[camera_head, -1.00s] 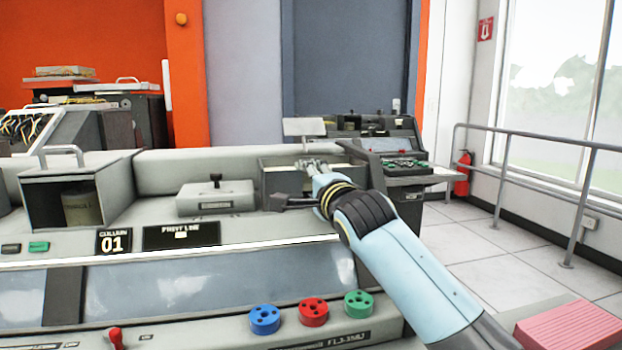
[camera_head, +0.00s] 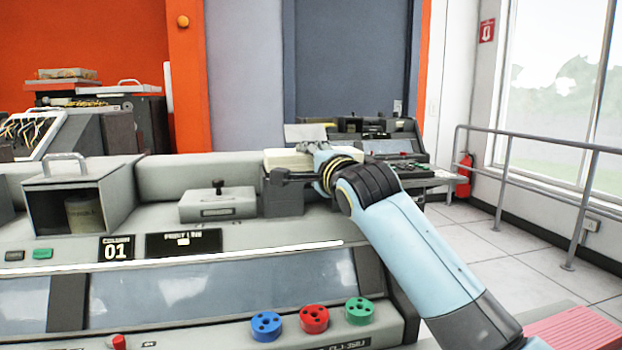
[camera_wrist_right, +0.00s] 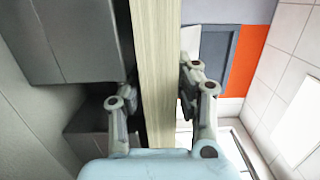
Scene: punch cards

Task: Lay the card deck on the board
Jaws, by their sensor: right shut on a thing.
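The card deck is a pale cream block (camera_head: 287,158) above the grey bin (camera_head: 284,198) at the right end of the console. My right gripper (camera_head: 315,149) is shut on it. In the right wrist view the deck (camera_wrist_right: 156,50) runs upright between the two fingers of the gripper (camera_wrist_right: 158,92), with its striped card edges showing. My right arm covers part of the deck and bin in the head view. My left gripper is not in view. I cannot tell which surface is the board.
A grey boxed lever unit (camera_head: 218,204) stands left of the bin. A grey open-fronted box with a handle (camera_head: 70,200) is further left. Blue, red and green knobs (camera_head: 314,318) line the console front. A second console (camera_head: 390,147) and a railing (camera_head: 530,140) are behind right.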

